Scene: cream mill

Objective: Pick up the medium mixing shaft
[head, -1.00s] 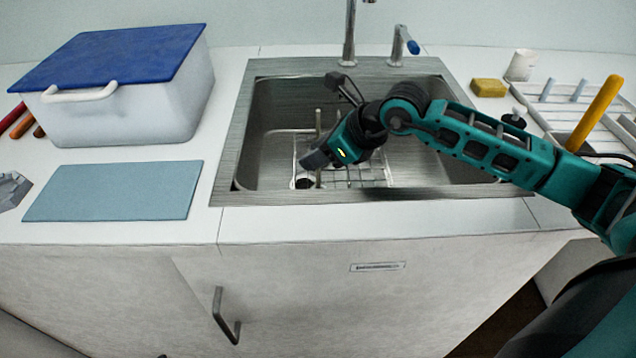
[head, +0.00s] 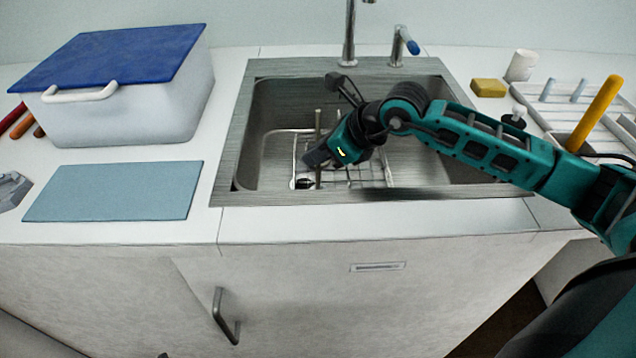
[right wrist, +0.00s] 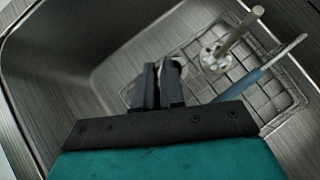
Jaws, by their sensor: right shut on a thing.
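My right gripper (head: 312,158) reaches down into the steel sink and is shut. In the right wrist view its two dark fingers (right wrist: 158,86) are close together on a thin shaft, the medium mixing shaft by the task's name, mostly hidden by them. A pale rounded bit shows just behind the fingertips. In the head view a thin metal rod (head: 318,178) shows below the gripper, beside a small black part. Another rod stands just behind it. In the right wrist view a pale shaft with a holed disc (right wrist: 226,48) stands right of the fingers, apart from them. My left gripper is not in view.
A wire rack (head: 372,178) lies on the sink floor. A blue-handled tool (right wrist: 262,70) leans there. The sink rim (head: 370,193) and faucet (head: 349,35) bound the space. A lidded bin (head: 130,105) and blue mat (head: 115,190) lie left; a drying rack (head: 560,118) stands right.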

